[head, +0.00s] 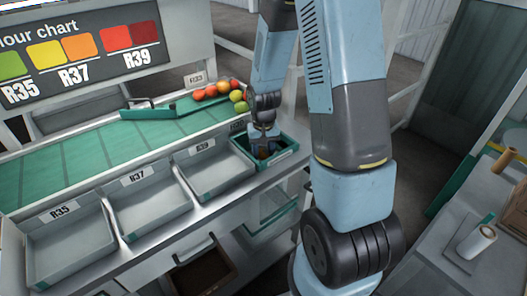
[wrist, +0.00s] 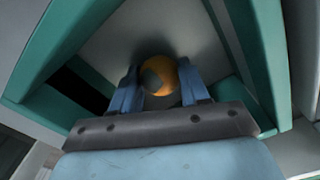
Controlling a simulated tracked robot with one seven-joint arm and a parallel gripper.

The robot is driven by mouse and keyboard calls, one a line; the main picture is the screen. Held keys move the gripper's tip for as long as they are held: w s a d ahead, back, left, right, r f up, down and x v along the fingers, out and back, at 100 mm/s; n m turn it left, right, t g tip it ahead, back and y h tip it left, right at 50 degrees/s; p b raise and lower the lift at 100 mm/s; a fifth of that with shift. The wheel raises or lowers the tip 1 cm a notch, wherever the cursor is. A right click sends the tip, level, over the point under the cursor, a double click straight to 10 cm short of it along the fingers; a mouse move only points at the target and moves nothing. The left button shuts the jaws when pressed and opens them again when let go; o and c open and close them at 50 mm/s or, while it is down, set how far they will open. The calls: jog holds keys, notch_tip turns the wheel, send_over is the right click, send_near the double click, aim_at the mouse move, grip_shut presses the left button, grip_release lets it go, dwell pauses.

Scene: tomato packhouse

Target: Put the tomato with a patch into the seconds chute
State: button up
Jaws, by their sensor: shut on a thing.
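An orange tomato (wrist: 158,75) with a grey-brown patch on its side sits between the fingers of my gripper (wrist: 160,88) in the wrist view. The gripper is shut on it. The green-rimmed chute (wrist: 250,50) surrounds the gripper and tomato on several sides. In the head view my gripper (head: 264,140) points down into the green-rimmed chute (head: 290,150) at the right end of the bin row. The tomato is mostly hidden there by the fingers. I cannot tell whether it touches the chute's bottom.
Grey trays marked R35 (head: 70,258), R37 (head: 150,215) and R39 (head: 213,178) stand left of the chute. Several tomatoes (head: 222,91) lie at the far end of the green belt (head: 90,158). A colour chart (head: 80,50) stands behind.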

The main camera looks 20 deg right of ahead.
jog(key=shift+f, duration=0.6)
dwell(0.3)
jog(key=o, duration=0.8)
jog(key=shift+c, duration=1.3)
jog(key=shift+r, duration=0.1)
jog(key=shift+r, duration=3.45)
